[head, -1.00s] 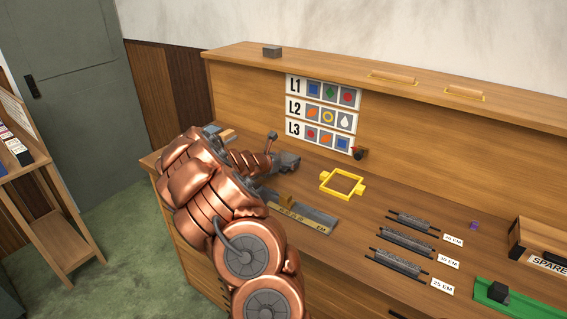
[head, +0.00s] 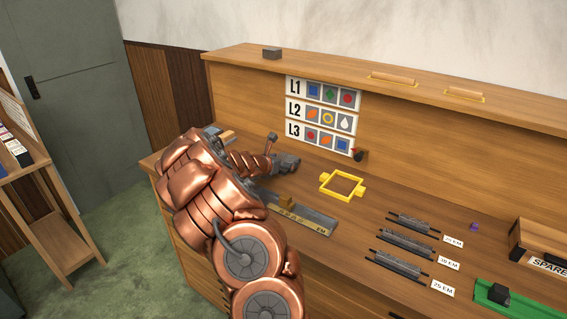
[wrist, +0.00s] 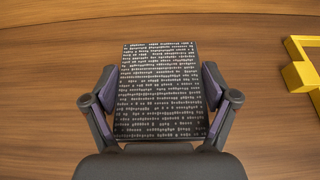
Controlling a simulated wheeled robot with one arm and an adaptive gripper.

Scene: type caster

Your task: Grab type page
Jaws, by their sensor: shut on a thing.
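The type page (wrist: 160,85) is a dark block with rows of pale lettering. In the wrist view it sits between the two fingers of my gripper (wrist: 160,97), which are shut on its left and right sides. In the head view my gripper (head: 287,163) is over the left part of the wooden bench, left of the yellow frame. The page cannot be made out in the head view, and whether it touches the bench top is unclear.
The yellow frame (head: 325,187) lies right of my gripper; it also shows in the wrist view (wrist: 302,72). A grey tray (head: 318,220) lies nearer the front. Several dark racks (head: 405,240) and a green tray (head: 482,293) stand to the right. The back panel (head: 240,100) rises behind.

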